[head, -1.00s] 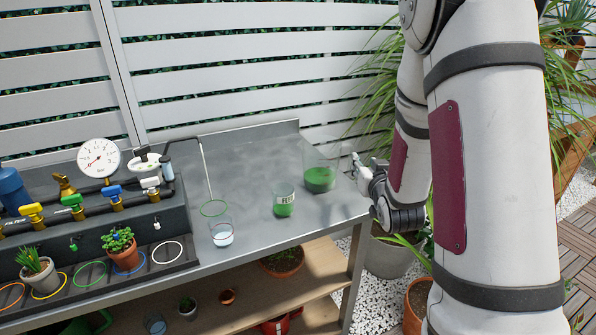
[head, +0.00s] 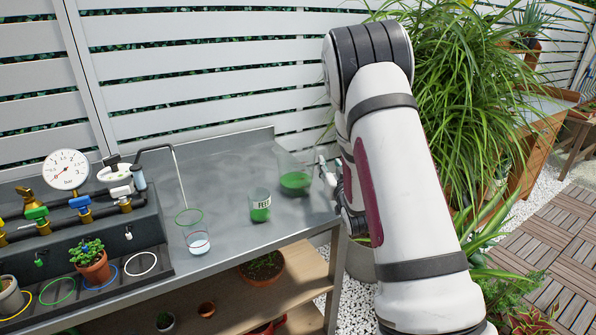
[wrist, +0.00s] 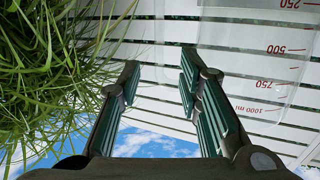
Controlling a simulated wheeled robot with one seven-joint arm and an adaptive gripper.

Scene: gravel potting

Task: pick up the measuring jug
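The measuring jug (head: 294,183) is the large clear vessel with green contents at the right end of the metal bench. In the wrist view, its clear wall with red volume marks (wrist: 275,60) fills the upper right. My gripper (head: 326,172) is just right of the jug in the head view, partly hidden by my arm. In the wrist view, my gripper (wrist: 158,75) is open with nothing between its fingers. The jug is beside the right-hand finger, not between the fingers; I cannot tell whether they touch.
A smaller clear FEED cup (head: 260,206) with green contents stands left of the jug. A clear beaker (head: 194,235) with pale liquid stands further left on the bench (head: 235,165). A gauge and valve manifold (head: 66,169) is at far left. Grassy leaves (head: 440,110) rise at right.

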